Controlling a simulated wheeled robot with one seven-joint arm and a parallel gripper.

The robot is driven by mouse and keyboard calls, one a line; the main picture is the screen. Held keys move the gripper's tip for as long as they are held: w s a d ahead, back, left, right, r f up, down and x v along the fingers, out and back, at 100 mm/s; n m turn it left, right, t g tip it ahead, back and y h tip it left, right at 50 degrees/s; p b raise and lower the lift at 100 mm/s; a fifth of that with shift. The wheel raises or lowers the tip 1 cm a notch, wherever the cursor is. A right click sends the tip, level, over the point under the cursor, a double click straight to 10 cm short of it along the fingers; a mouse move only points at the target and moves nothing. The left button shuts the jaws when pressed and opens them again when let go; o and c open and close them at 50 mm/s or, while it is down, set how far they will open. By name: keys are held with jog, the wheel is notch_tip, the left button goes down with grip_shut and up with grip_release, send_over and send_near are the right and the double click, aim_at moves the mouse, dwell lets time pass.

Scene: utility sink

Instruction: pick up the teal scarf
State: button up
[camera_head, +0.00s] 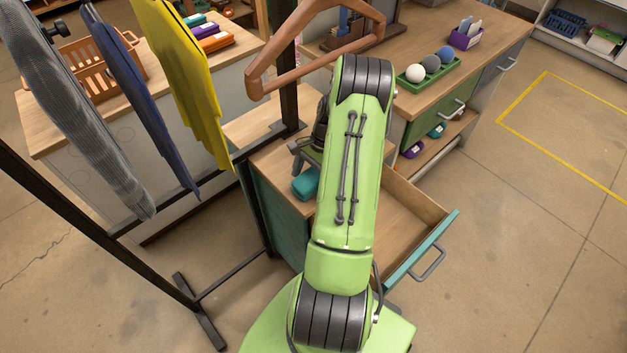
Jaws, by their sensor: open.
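A small folded teal cloth, which looks like the teal scarf (305,184), lies on the wooden top of a teal cabinet, just left of my green arm. My arm hides part of the cabinet top beside it. My gripper (299,165) is partly hidden behind my arm. Its dark parts show just above and beyond the teal cloth in the picture. The gripper is open, and the cloth is not held. I cannot tell the exact gap between them.
A drawer (404,212) stands open to the right of my arm. A black clothes rack with hanging garments (180,75) and a wooden hanger (300,45) rises at left. A green tray (430,77) with balls sits on the back counter. Floor at right is clear.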

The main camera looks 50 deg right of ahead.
jog(key=shift+f, duration=0.2)
dwell(0.4)
jog(key=shift+c, duration=0.2)
jog(key=shift+r, duration=0.1)
jog(key=c, duration=1)
